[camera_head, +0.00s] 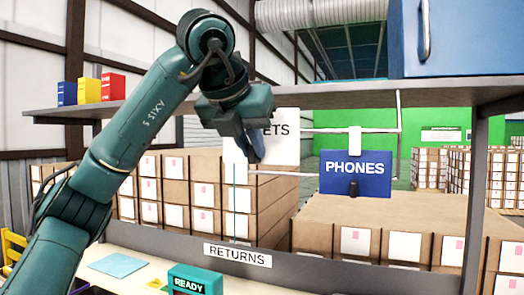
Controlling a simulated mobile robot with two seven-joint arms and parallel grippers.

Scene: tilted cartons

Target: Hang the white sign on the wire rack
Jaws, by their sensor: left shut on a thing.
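The white sign (283,148), with dark letters ending in "ETS", hangs in the air behind my left gripper (249,148). The gripper points down, is shut on the sign, and hides its left and upper parts. The wire rack (398,127) shows as thin white bars to the right of the sign and below it. A blue PHONES sign (356,180) is at the rack, below a white bracket (354,141). Whether the white sign touches the rack I cannot tell. My right gripper is out of view.
A grey shelf (340,97) crosses above, with blue, yellow and red boxes (88,90) at left and a blue cabinet (462,40) at right. Stacked cartons (385,212) stand behind. Below are a RETURNS label (237,255) and a teal READY box (194,280).

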